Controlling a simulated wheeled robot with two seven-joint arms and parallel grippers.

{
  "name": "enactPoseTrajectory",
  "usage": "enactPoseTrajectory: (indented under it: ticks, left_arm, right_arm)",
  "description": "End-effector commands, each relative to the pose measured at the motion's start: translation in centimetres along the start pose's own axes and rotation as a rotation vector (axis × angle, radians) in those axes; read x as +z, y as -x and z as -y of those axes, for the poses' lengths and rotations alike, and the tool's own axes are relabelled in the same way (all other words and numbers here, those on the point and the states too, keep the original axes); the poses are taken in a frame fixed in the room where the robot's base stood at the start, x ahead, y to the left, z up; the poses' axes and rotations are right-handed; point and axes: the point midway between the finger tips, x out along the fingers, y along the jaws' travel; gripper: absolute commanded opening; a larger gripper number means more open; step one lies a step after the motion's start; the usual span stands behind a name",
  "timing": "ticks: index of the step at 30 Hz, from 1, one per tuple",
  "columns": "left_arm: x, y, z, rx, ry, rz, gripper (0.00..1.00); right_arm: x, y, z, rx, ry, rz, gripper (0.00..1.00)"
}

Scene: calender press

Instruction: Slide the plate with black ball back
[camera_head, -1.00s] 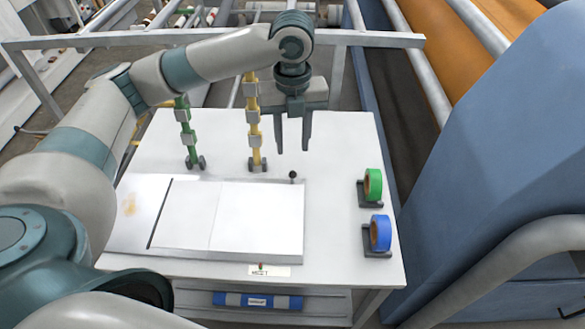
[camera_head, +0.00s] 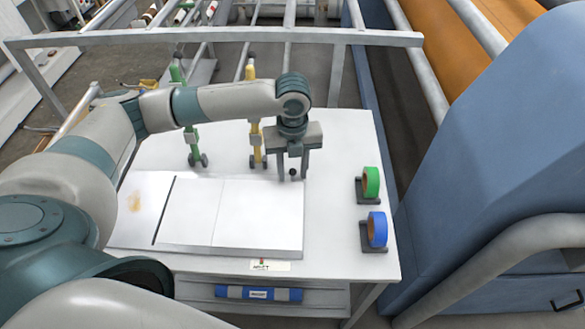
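The white plate (camera_head: 262,218) lies flat on the table, with a small black ball (camera_head: 293,172) standing at its far right corner. Beside it to the left are another white panel (camera_head: 188,212) and a dark narrow slot (camera_head: 167,210). My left gripper (camera_head: 293,174) points down at the ball. Its two fingers are apart, one on each side of the ball, with the ball visible between them. I cannot tell whether either finger touches it. My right gripper is not in view.
The white table (camera_head: 340,160) carries a green tape roll (camera_head: 370,182) and a blue tape roll (camera_head: 377,229) at right. Green (camera_head: 192,146) and yellow (camera_head: 256,140) upright posts stand behind the panels, close to my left arm. A blue machine housing (camera_head: 480,170) borders the right side.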

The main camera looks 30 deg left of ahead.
Motion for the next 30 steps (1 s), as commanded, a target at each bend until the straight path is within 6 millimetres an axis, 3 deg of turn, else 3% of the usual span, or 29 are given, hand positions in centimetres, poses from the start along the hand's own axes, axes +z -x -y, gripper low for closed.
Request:
enactPoseTrajectory:
  ticks: [5,9,30]
  left_arm:
    - [0.0,0.0,0.0,0.0,0.0,0.0,0.35]
    - [0.0,0.0,0.0,0.0,0.0,0.0,0.01]
    - [-0.4,0.1,1.8,-0.001,-0.002,-0.001,0.0]
  right_arm:
    - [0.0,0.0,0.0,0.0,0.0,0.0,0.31]
    - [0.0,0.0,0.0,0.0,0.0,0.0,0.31]
    - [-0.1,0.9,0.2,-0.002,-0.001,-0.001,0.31]
